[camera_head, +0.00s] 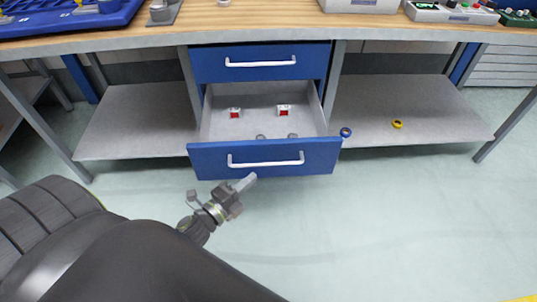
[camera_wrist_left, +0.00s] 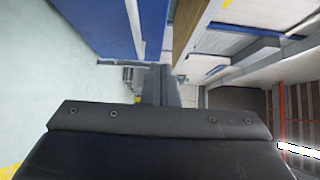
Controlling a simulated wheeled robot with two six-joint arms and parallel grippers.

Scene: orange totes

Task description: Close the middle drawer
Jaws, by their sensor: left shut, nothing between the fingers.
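The middle drawer (camera_head: 210,160) has a blue front with a white bar handle (camera_head: 266,161). It is pulled well out below a shut upper drawer (camera_head: 215,63), and its grey inside shows. Two small red-and-white items (camera_head: 284,111) and a few small grey rings lie in it. My left gripper (camera_head: 247,182) is shut and empty, just in front of and below the drawer front, near the handle's left end. In the left wrist view the shut fingers (camera_wrist_left: 160,85) point toward a blue panel (camera_wrist_left: 95,22) with a white bar. I cannot tell whether they touch it. My right gripper is out of view.
A wooden workbench top (camera_head: 270,20) with trays and devices is above the drawers. Grey lower shelves (camera_head: 140,120) flank the drawers. A blue ring (camera_head: 345,132) and a yellow ring (camera_head: 397,124) lie on the right shelf. The pale floor (camera_head: 380,220) in front is clear.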

